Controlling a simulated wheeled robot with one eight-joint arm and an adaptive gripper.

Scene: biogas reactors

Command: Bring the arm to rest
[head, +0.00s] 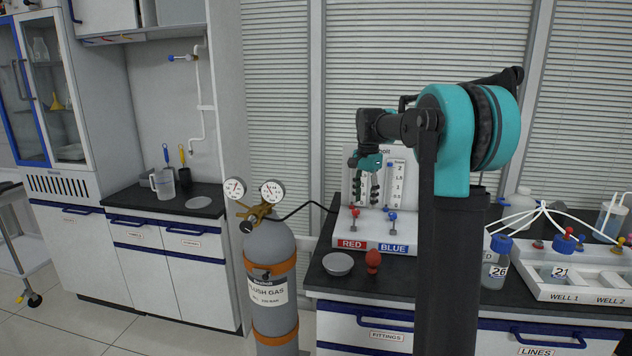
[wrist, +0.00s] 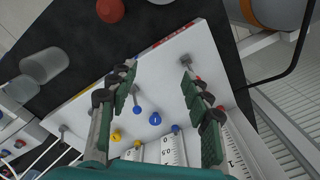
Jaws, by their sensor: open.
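My gripper (head: 368,187) hangs fingers-down in front of the white gauge panel (head: 402,168), with my arm folded above the right bench. In the wrist view my gripper (wrist: 158,64) has its two fingers spread wide, with nothing between them. The panel's white base (wrist: 165,72) and its blue knobs lie beyond the fingers there. The panel stands on the bench with RED and BLUE labels on its front edge. A red knob (head: 354,213) and a blue knob (head: 392,216) stick out above the labels. Whether a finger touches the panel I cannot tell.
A grey gas cylinder (head: 270,270) with two gauges stands left of the bench, its black hose running to the panel. A grey dish (head: 338,264) and a red bulb (head: 373,260) sit at the front edge. Bottle 26 (head: 495,265) and a well tray (head: 585,290) stand right.

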